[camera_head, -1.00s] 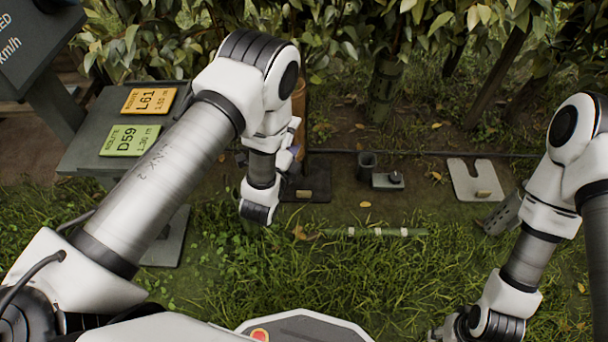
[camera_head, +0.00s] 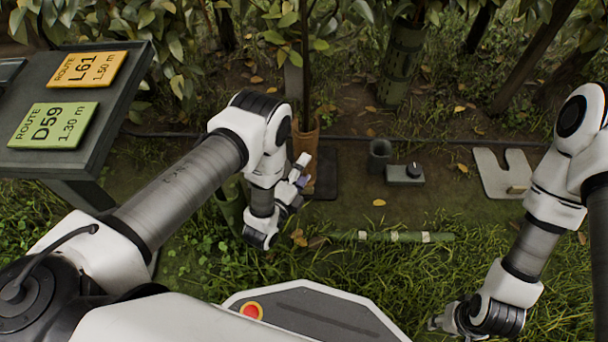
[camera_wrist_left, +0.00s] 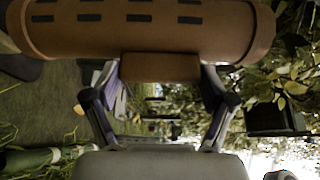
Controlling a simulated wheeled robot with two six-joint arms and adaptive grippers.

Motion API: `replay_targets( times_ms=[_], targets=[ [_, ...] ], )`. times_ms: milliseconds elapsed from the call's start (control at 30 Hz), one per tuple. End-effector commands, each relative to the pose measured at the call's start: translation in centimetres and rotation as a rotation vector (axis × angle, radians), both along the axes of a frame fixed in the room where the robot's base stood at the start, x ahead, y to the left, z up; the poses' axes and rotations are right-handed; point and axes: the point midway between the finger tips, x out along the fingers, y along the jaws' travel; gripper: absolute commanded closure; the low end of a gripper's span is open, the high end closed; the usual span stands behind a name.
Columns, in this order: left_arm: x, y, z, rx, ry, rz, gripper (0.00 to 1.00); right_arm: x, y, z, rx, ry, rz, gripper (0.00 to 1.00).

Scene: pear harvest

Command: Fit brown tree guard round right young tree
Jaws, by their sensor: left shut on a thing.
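The brown tree guard (camera_head: 305,141) is an upright tube, partly hidden by my left arm in the head view. In the left wrist view the guard (camera_wrist_left: 150,30) spans the top, with dark slots in its wall. My left gripper (camera_head: 300,172) is shut on the guard's block-like tab (camera_wrist_left: 160,67). A thin young tree stem (camera_head: 305,55) rises just above the guard's top edge. I cannot tell whether the stem is inside the guard or behind it. My right gripper (camera_head: 437,323) hangs low at the right; its jaws are too small to read.
A green guard (camera_head: 402,62) stands round a trunk behind. A dark plate (camera_head: 322,182), grey cup (camera_head: 380,155), knobbed box (camera_head: 405,174) and slotted plate (camera_head: 490,180) lie on the soil. A green tube (camera_head: 390,237) lies in grass. A sign board (camera_head: 95,125) stands left.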

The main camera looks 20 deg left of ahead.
Motion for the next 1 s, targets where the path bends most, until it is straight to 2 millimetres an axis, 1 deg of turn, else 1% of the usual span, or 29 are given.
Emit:
replay_targets(
  times_ms=[33,333,833,1000],
  targets=[
    [0.4,0.2,-0.5,0.000,-0.001,0.001,0.55,0.0,0.0,-0.7,0.000,0.000,0.000,0.60],
    [2.7,0.8,-1.4,0.001,-0.002,0.001,0.55,0.1,0.0,-2.6,0.000,-0.003,-0.005,0.60],
    [6.7,1.9,-1.3,0.001,-0.002,0.001,0.55,0.3,-0.1,-4.9,-0.001,-0.007,-0.010,0.60],
    [8.1,2.4,-1.2,0.000,-0.002,0.001,0.55,0.3,-0.1,-5.2,-0.001,-0.008,-0.011,0.60]
  ],
)
